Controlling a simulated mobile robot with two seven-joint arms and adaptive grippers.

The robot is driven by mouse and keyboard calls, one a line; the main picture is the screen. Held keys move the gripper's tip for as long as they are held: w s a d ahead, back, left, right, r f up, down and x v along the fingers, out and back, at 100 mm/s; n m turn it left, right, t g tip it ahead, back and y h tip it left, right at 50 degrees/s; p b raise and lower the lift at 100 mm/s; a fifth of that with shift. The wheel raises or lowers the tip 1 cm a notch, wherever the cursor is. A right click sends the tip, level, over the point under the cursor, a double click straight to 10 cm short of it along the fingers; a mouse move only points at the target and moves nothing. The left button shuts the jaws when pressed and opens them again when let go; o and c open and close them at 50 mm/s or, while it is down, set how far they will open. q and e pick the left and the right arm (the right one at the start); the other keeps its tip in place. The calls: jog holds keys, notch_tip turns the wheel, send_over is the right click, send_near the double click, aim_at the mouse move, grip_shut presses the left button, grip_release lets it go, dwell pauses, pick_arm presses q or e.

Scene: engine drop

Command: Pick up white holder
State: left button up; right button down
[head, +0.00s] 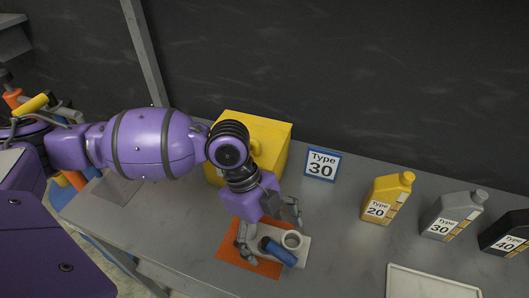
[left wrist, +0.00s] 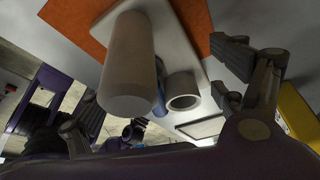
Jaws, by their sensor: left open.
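The white holder (head: 301,256) is a pale plate with a short round ring. It lies partly on the orange mat (head: 231,258) on the grey table. A blue cylinder (head: 280,253) lies tilted against it. In the left wrist view, the holder's plate (left wrist: 182,45) shows with its ring (left wrist: 184,92) and a tall off-white cylinder (left wrist: 127,70), which partly hides the plate and the blue piece (left wrist: 159,103). My left gripper (head: 270,238) is open above the holder, its fingers to either side. Contact cannot be told. My right gripper is not in view.
A yellow box (head: 270,138) stands behind my left gripper. A "Type 30" sign (head: 322,165) stands to its right. Yellow (head: 386,198), grey (head: 452,216) and black (head: 508,233) bottles stand at right. A pale tray (head: 430,284) lies in front. The table between holder and bottles is clear.

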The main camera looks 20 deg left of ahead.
pick_arm(q)
jog(key=shift+d+f, duration=0.1)
jog(key=shift+s, duration=0.1)
jog(key=c, duration=1.9)
